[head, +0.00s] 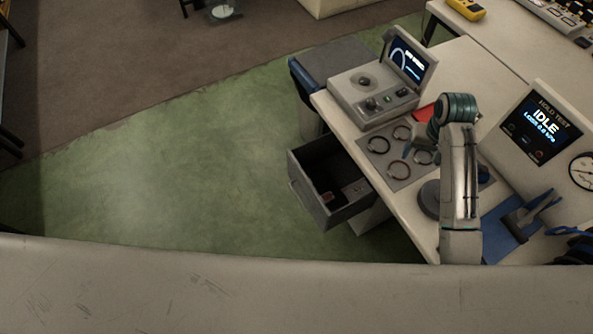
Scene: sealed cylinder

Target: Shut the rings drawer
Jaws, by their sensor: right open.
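A dark grey drawer (305,190) stands pulled out from under the left side of the bench, over the green floor. Inside lie a small reddish item (327,197) and some small pale pieces. I cannot read a label on it. My left gripper is not in view.
On the bench (408,207), a grey plate (388,172) bears several rings beside a console with a screen (372,97). A grey arm link with a teal joint (455,108) rises over the bench. An IDLE display (540,122) stands right. The green floor (200,170) left of the drawer is clear.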

